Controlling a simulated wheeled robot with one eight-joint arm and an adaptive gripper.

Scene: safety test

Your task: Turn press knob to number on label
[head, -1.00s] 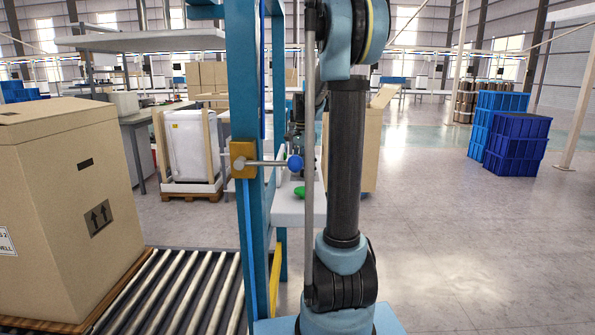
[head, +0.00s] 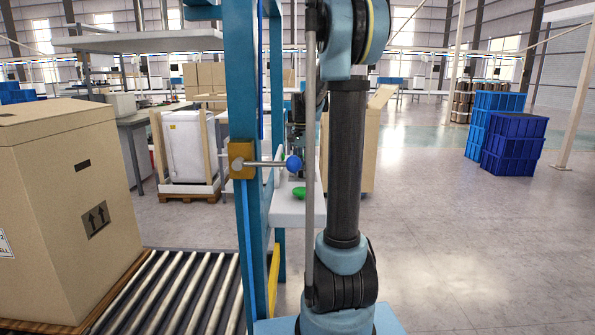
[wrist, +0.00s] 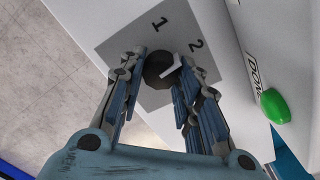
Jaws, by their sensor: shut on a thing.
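A dark round knob (wrist: 155,66) sits on a grey label (wrist: 173,27) on a pale panel in the wrist view. The numbers 1 and 2 show on the label past the knob. A small pale mark shows at the knob's right side; I cannot tell for sure whether it is the pointer. My gripper (wrist: 158,76) is shut on the knob, with one finger on each side. In the head view my gripper is mostly hidden behind the post and my arm, above the pale machine shelf (head: 290,212).
A green button (wrist: 275,105) and a partly hidden printed word lie right of the knob; the green button also shows in the head view (head: 299,192). A blue post (head: 245,90) with a blue-ball lever (head: 294,163) stands close by. A roller conveyor (head: 180,290) and carton (head: 65,200) are left.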

